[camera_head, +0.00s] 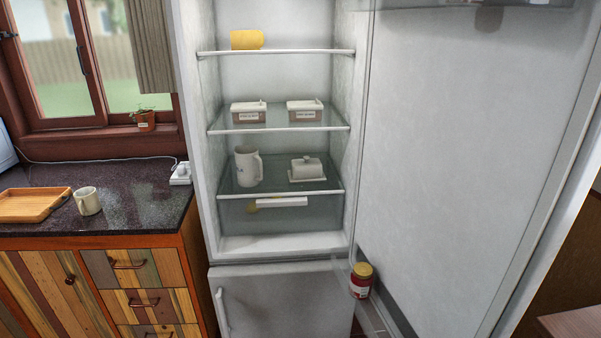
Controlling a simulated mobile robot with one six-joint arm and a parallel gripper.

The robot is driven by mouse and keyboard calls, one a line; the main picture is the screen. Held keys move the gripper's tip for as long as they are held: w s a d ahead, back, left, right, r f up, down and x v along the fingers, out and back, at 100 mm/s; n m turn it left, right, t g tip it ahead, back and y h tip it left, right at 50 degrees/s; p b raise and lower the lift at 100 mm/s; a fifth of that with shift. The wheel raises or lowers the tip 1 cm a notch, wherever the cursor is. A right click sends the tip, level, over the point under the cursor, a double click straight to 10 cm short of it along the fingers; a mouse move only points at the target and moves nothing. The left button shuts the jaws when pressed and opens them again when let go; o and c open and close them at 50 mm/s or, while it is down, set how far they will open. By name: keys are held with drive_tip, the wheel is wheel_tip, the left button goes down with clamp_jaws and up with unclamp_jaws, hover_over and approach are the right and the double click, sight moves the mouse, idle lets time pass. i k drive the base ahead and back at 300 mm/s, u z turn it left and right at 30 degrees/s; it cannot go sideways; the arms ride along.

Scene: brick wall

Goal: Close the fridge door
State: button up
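The fridge (207,150) stands in the middle of the view with its upper compartment open. Its door (460,150) is swung wide open to the right, inner side facing me, hinged at the right edge of the fridge. A door shelf shows at the top of the door, and a jar with a yellow lid (361,281) shows low by the door's hinge side. The lower door (275,300) with a handle at its left looks shut. My gripper is not in view.
Glass shelves (280,117) hold tubs, a white mug (248,165), a butter dish (307,168) and a yellow item (247,39). Left is a dark counter (130,195) with a wooden tray (33,204) and cup (87,200). A wooden surface (575,325) is at lower right.

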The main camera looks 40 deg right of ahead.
sight(480, 153)
drive_tip(key=u, duration=1.15)
drive_tip(key=k, duration=0.1)
drive_tip(key=z, duration=2.45)
drive_tip(key=k, duration=0.9)
drive_tip(key=u, duration=0.2)
drive_tip(key=i, duration=0.65)
drive_tip(key=z, duration=0.05)
